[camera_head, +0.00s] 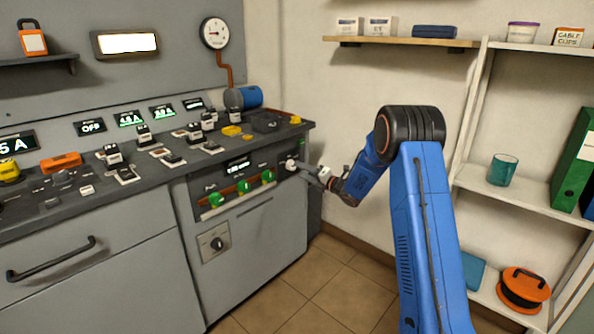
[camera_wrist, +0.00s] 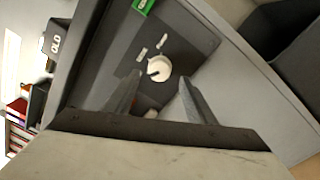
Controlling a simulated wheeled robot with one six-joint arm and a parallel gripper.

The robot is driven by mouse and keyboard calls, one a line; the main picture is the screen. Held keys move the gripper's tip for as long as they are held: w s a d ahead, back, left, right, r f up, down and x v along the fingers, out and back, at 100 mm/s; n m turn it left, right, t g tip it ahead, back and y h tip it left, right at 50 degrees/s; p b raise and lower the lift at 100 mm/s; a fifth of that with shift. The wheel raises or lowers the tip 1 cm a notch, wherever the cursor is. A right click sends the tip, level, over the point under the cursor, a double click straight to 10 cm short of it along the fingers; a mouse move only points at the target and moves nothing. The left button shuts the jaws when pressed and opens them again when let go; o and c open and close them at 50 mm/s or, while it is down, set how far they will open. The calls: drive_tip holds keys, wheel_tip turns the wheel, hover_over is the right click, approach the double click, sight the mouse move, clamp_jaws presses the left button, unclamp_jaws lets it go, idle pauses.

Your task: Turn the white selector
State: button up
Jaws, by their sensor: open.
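The white selector (camera_wrist: 159,68) is a round knob on a dark panel, seen in the wrist view just beyond my fingertips. A dark pointer mark shows on its left side, and small labels sit beside it. In the head view the white selector (camera_head: 290,165) is at the right end of the cabinet's control strip. My gripper (camera_wrist: 158,83) is open, with one finger on each side of the knob in the picture. I cannot tell whether either finger touches it. In the head view my gripper (camera_head: 306,171) reaches the strip from the right.
Green knobs (camera_head: 243,187) line the same strip to the left. A black selector (camera_head: 217,243) sits lower on the cabinet front. The counter (camera_head: 150,172) above carries several switches. A shelf unit (camera_head: 523,191) stands at the right. The floor (camera_head: 345,287) before the cabinet is clear.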

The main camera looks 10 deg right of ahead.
drive_tip(key=v, duration=1.3)
drive_tip(key=s+d+r+m+h, duration=0.2)
drive_tip(key=s+r+m+h, duration=0.3)
drive_tip(key=r+m+h, duration=0.4)
drive_tip(key=s+d+r+m+g+h, duration=0.1)
drive_tip(key=s+r+m, duration=0.25)
drive_tip(key=s, duration=0.25)
drive_tip(key=s+d+r+m+g+h, duration=0.1)
drive_tip(key=s+r+m+h, duration=0.1)
drive_tip(key=s+m, duration=0.3)
drive_tip(key=s+a+f+m+g, duration=0.2)
drive_tip(key=s+m, duration=0.2)
drive_tip(key=s, duration=1)
drive_tip(key=s+a+f+m+g, duration=0.2)
drive_tip(key=s+m, duration=0.3)
drive_tip(key=s, duration=0.9)
drive_tip(key=s+a+f+m+g+y, duration=0.1)
drive_tip(key=s+a+f+m+g, duration=0.1)
drive_tip(key=s, duration=1.3)
drive_tip(key=shift+a+f+m+g, duration=0.3)
drive_tip(key=shift+a+m+g, duration=0.55)
drive_tip(key=shift+m, duration=0.3)
